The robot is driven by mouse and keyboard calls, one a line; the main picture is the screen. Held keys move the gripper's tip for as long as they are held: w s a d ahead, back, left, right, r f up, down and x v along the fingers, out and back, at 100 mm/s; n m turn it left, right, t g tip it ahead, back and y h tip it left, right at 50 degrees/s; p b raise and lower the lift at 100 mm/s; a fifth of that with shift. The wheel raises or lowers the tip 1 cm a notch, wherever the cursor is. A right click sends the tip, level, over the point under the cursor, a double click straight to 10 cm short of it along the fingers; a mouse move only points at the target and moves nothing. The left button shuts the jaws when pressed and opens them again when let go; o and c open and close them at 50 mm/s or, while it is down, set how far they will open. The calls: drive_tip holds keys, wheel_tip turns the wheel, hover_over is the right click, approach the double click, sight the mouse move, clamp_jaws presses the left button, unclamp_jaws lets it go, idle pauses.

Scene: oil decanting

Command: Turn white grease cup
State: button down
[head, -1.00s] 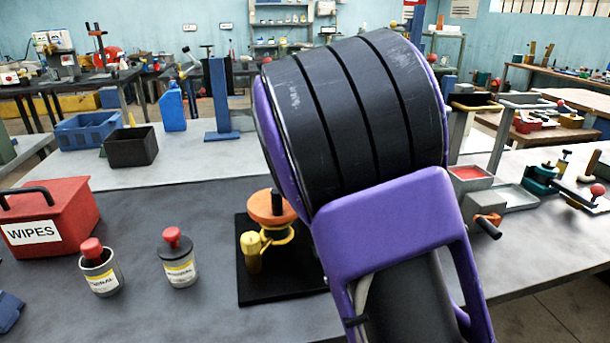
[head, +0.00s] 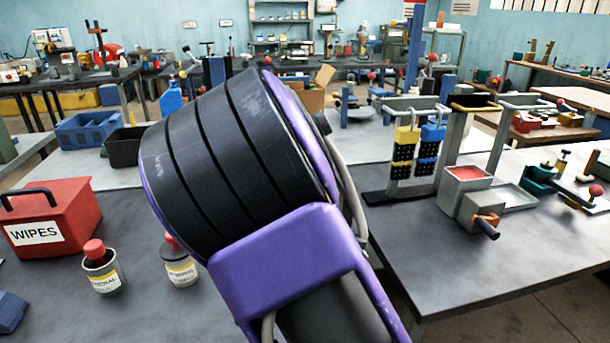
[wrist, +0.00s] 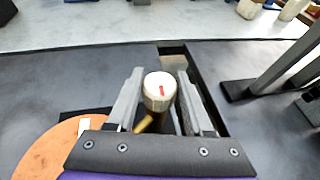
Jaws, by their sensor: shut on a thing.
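In the wrist view the white grease cup (wrist: 159,87), a pale round cap with a short red mark on top, is between the two grey fingers of my gripper (wrist: 158,98). My gripper is shut on it. A brass-coloured stem (wrist: 146,124) shows below the cup. An orange disc (wrist: 62,150) with a small white patch lies to the lower left, partly hidden by my gripper body. In the head view my arm hides the cup, the fingers and the orange-topped fixture.
A red WIPES box (head: 48,222) and two red-capped bottles, the left one (head: 103,270) and the right one (head: 180,265), stand on the left of the bench. A rack with yellow and blue pieces (head: 415,150) stands to the right. A bench edge and gap run beyond my gripper.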

drive_tip(key=shift+c, duration=1.5)
unclamp_jaws()
drive_tip(key=p+v, duration=0.7)
drive_tip(key=v, duration=1)
drive_tip(key=shift+s, duration=0.15)
drive_tip(key=shift+r, duration=0.1)
